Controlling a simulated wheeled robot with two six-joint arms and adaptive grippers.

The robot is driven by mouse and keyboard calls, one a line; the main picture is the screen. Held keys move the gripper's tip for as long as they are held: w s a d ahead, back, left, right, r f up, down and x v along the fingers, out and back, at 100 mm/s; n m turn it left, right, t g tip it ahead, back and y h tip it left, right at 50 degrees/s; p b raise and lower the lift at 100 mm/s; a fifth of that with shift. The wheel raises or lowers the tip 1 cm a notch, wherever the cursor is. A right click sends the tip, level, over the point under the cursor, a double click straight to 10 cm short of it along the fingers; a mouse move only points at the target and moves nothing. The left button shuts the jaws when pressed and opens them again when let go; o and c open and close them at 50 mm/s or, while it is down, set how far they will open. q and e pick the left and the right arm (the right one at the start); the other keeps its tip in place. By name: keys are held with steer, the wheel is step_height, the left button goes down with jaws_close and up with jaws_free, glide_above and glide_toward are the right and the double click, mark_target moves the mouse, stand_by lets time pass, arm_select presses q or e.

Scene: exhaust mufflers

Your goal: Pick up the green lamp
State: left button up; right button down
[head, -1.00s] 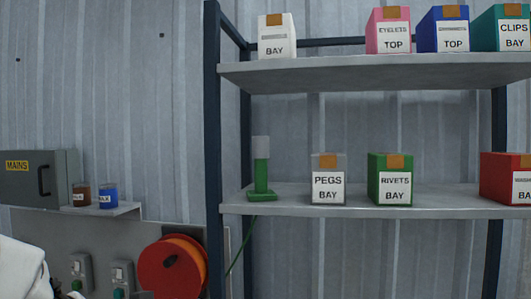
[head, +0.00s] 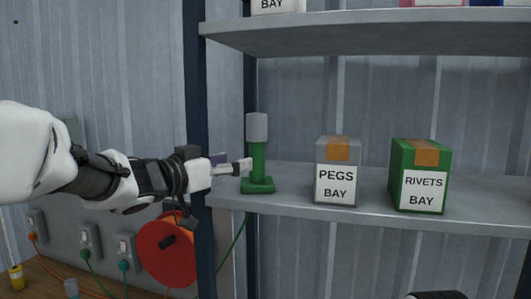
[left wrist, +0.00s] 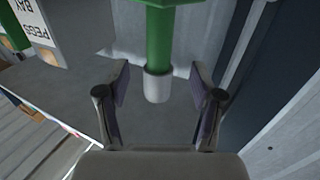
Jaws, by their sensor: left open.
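The green lamp (head: 258,160) stands upright on the lower shelf, near its left end. It has a green base and stem, a pale grey top, and a green cord hanging down below the shelf. My left gripper (head: 238,166) comes in from the left at stem height, with a fingertip overlapping the stem's left edge. In the left wrist view the lamp (left wrist: 159,40) appears upside down, its grey top between the two spread fingers of the gripper (left wrist: 160,78). The fingers are open, with a gap on each side.
A grey PEGS box (head: 338,170) and a green RIVETS box (head: 420,175) stand to the right on the lower shelf (head: 290,203). A dark rack post (head: 197,110) stands just left of the lamp. The upper shelf (head: 350,35) is overhead. A red reel (head: 166,250) is below left.

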mark_target(251, 156)
arm_select(q)
steer(key=shift+d+r+p, duration=0.15)
steer(key=shift+r+p, duration=0.15)
steer(key=shift+r, duration=0.3)
steer(key=shift+w+d+r, duration=0.1)
steer(key=shift+d, duration=0.2)
steer(key=p+x, duration=0.1)
steer(key=x, duration=0.1)
steer(key=p+x, duration=0.1)
steer(key=x, duration=0.2)
steer(key=f+p+x, duration=0.1)
steer(key=x, duration=0.1)
steer(key=shift+w+f, duration=0.1)
steer(key=shift+w, duration=0.3)
steer(key=shift+s+p, duration=0.1)
steer(key=shift+p, duration=0.2)
steer(key=shift+s+a, duration=0.25)
steer(key=shift+s, duration=0.1)
steer(key=shift+w+d, duration=0.25)
steer(key=shift+w, duration=0.1)
steer(key=c, duration=1)
jaws_close()
steer(key=shift+s+a, duration=0.1)
arm_select(e)
steer(key=r, duration=0.5)
steer(key=shift+s+a, duration=0.1)
steer(key=shift+s, duration=0.15)
